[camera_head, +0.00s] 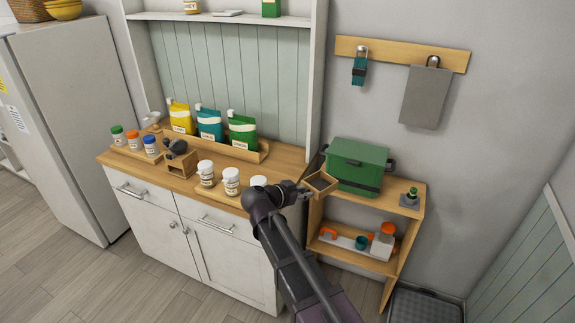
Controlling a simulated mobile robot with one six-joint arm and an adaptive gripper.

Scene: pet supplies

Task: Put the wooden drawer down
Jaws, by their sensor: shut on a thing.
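The wooden drawer (321,187) is a small open-topped box. It is at the right end of the counter, in front of the green box, in the head view. My gripper (304,191) reaches it from the left and is shut on it. The fingers are small and partly hidden by my dark arm. I cannot tell whether the drawer's underside touches the shelf top or is above it.
A green lidded box (357,167) stands on the wooden shelf unit (400,222), with a small green-topped item (411,196) to its right. White jars (231,181), a small wooden holder (181,163) and upright bags (209,125) stand on the counter (222,164).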

